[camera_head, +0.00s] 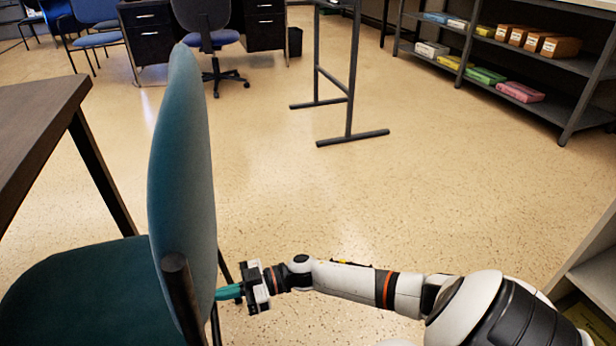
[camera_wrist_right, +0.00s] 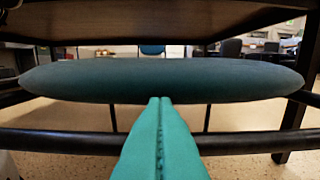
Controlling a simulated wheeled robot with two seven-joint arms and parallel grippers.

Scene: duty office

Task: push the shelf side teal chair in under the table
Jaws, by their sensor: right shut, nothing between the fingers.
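The teal chair (camera_head: 182,180) stands at the lower left of the head view, backrest towards me and its seat (camera_head: 80,295) to the left, beside the dark-topped table (camera_head: 35,115). My right gripper (camera_head: 229,292) is shut and empty, its teal fingers pointing left at the lower part of the backrest. The tips meet the backrest's outline; I cannot tell whether they touch. In the right wrist view the shut fingers (camera_wrist_right: 160,125) point at the teal cushion (camera_wrist_right: 160,78), with the table's underside (camera_wrist_right: 150,20) above. My left gripper is not in view.
A dark metal stand (camera_head: 350,100) stands on open floor ahead. Shelves with coloured boxes (camera_head: 520,65) are at the upper right, and a pale shelf unit (camera_head: 590,260) is at the right edge. A blue office chair (camera_head: 208,35) stands by a desk at the back.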

